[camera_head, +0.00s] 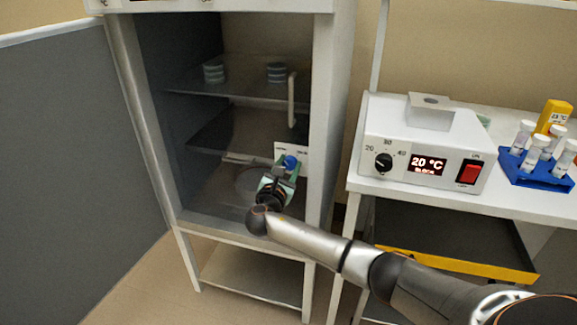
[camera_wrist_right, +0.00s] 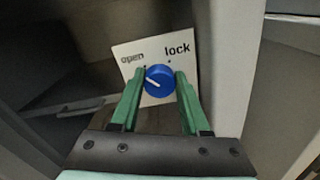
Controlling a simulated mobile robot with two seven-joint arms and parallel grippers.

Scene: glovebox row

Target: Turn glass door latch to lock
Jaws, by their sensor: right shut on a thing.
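The latch is a round blue knob (camera_head: 291,162) on a white plate (camera_head: 283,147) at the right side of the glass-fronted cabinet, below a pale vertical door handle (camera_head: 291,99). The plate (camera_wrist_right: 126,48) reads "open" on the left and "lock" on the right. My right gripper (camera_head: 286,172) has its green fingers on both sides of the knob, shut on it; it also shows in the right wrist view (camera_wrist_right: 158,86). My left gripper is out of view.
The cabinet (camera_head: 324,120) has shelves with stacked round dishes (camera_head: 277,72) inside. To the right, a table (camera_head: 520,205) carries a white heater box (camera_head: 440,150) reading 20 °C and a blue rack (camera_head: 537,177) of vials. A grey panel (camera_head: 70,150) stands at the left.

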